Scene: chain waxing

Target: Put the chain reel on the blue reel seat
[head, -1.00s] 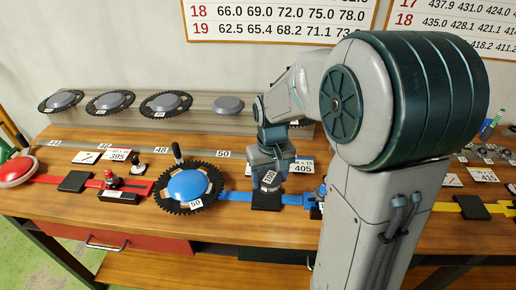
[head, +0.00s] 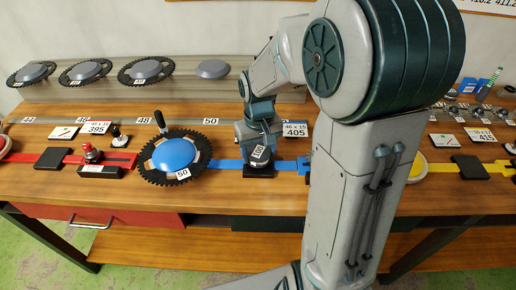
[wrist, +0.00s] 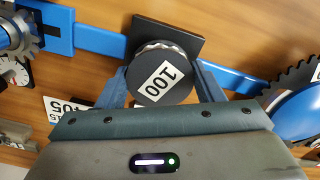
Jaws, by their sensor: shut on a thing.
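The chain reel, a dark disc with a white "100" label and a metallic toothed edge, is at the blue station in the head view (head: 262,155) and fills the middle of the wrist view (wrist: 165,84). My gripper (head: 258,152) is shut on it, with one blue-grey finger on each side in the wrist view (wrist: 163,88). The blue reel seat, a black square pad on the blue strip, shows below the reel in the head view (head: 259,171) and behind it in the wrist view (wrist: 192,40). I cannot tell whether the reel touches the pad.
A large toothed chainring with a blue dome (head: 175,154) and an upright black handle (head: 160,120) stands left of the seat. A "405" card (head: 295,130) is behind. Red (head: 120,159) and yellow (head: 497,168) strips lie either side. Several chainrings rest on the back ledge (head: 150,91).

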